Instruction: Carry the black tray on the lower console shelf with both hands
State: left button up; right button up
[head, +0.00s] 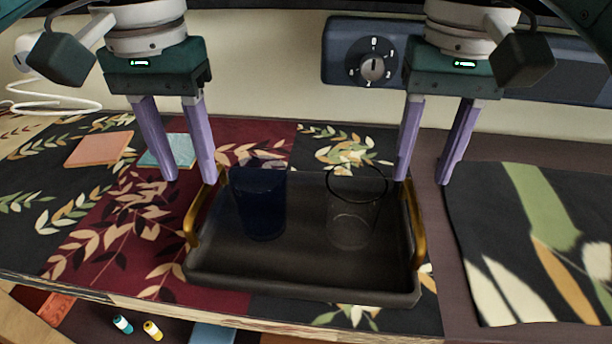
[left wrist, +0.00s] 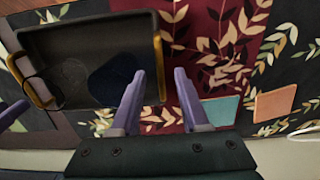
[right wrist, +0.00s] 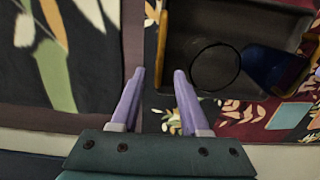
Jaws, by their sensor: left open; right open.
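The black tray (head: 300,279) lies on a patterned cloth on the shelf, with a gold handle at each short side. A dark blue cup (head: 259,205) and a clear glass (head: 352,215) stand upright in it. My left gripper (head: 190,182) is open and empty above the cloth, by the tray's left handle (head: 191,222); in the left wrist view its fingers point at that handle's end (left wrist: 160,65). My right gripper (head: 422,182) is open and empty near the back of the right handle (head: 416,225), which also shows in the right wrist view (right wrist: 160,38). I cannot tell whether either touches.
A pink square (head: 99,149) and a light blue square (head: 166,150) lie behind left. A dark box with a dial (head: 372,68) stands behind right. A patterned cloth (head: 540,240) lies right. Small bottles (head: 152,330) sit below the shelf's front edge (head: 200,317).

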aim_at(198, 198)
pick_arm(q)
notch_tip(198, 198, down, 8)
jog(key=shift+f, duration=0.25)
pick_arm(e)
notch_tip(198, 198, down, 8)
jog(key=shift+f, duration=0.2)
pick_arm(q)
grip_shut()
pick_arm(e)
grip_shut()
pick_arm(q)
jog(key=shift+r, duration=0.1)
dwell(0.7)
